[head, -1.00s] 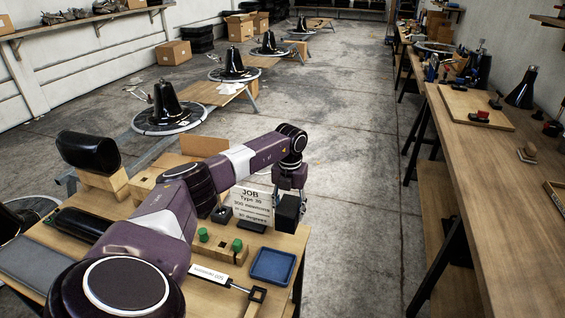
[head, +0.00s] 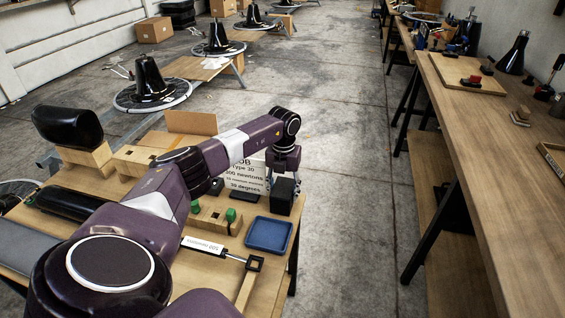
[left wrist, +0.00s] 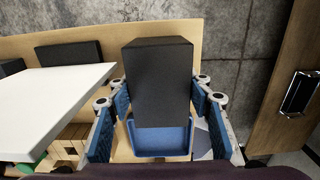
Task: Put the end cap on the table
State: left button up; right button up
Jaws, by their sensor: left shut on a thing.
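A black block, seemingly the end cap (head: 285,197), is at the right edge of the cluttered wooden table (head: 226,268), beside the job card. My left gripper (head: 284,176) points down at it from above. In the left wrist view, the block (left wrist: 157,85) sits between the blue finger pads of my left gripper (left wrist: 158,100), which is shut on it. I cannot tell whether its underside touches the table. My right gripper is not in view.
A blue tray (head: 268,235) lies in front of the block. A white job card (head: 243,176) stands left of it. Green-topped parts (head: 231,214) and a labelled tool (head: 204,245) are nearby. A long workbench (head: 470,150) runs along the right, with open floor between.

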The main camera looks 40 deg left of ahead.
aim_at(283, 187)
pick_arm(q)
jog(key=shift+f, duration=0.2)
jog(key=o, duration=1.7)
jog(key=shift+r, duration=0.1)
jog(key=shift+r+p, duration=0.4)
jog(key=shift+r, duration=0.1)
notch_tip(283, 187, up, 11)
jog(key=p, duration=0.9)
jog(key=shift+r, duration=0.15)
